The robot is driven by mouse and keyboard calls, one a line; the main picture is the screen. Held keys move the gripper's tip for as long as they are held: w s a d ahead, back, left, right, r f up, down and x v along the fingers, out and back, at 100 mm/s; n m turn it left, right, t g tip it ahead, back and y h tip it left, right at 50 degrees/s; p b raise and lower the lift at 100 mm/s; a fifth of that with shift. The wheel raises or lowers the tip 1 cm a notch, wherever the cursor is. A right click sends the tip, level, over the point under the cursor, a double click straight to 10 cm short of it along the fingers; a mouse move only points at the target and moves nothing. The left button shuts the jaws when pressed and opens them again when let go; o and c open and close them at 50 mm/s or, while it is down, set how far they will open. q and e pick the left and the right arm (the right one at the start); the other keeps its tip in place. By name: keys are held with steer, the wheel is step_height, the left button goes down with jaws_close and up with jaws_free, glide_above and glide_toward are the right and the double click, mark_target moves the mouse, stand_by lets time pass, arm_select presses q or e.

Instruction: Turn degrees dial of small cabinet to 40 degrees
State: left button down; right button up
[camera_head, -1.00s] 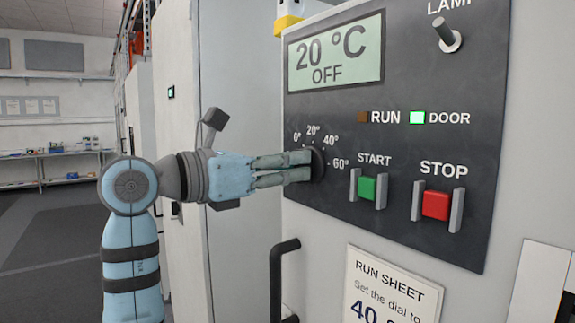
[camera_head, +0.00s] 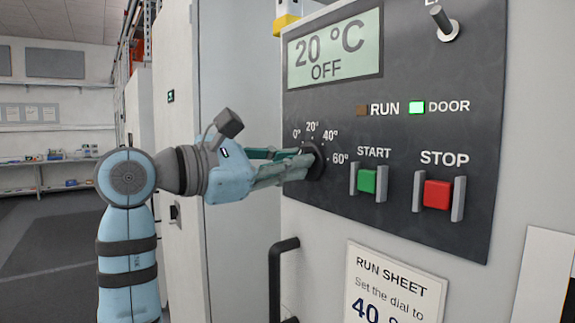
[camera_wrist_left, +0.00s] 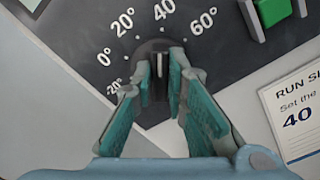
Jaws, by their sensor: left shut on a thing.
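The degrees dial (camera_head: 316,161) is a round black knob on the cabinet's dark panel (camera_head: 440,120), with marks from -20° to 60° around it. In the left wrist view, the dial (camera_wrist_left: 152,47) has a raised grip bar with a pale line. The line points upward, roughly at the 40° mark. My left gripper (camera_head: 306,162) is shut on the dial's grip bar, one finger on each side. Its fingers (camera_wrist_left: 161,77) hide part of the knob. The display (camera_head: 335,52) reads 20 °C, OFF. My right gripper is in no view.
Right of the dial are a green START button (camera_head: 367,181) and a red STOP button (camera_head: 437,194) between metal guards. A run sheet (camera_head: 393,285) below says to set the dial to 40. A dark handle (camera_head: 276,280) stands out lower left.

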arm_select(q)
steer(key=shift+m, duration=0.3)
steer(key=c, duration=1.6)
jaws_free()
steer(key=shift+s, duration=0.1)
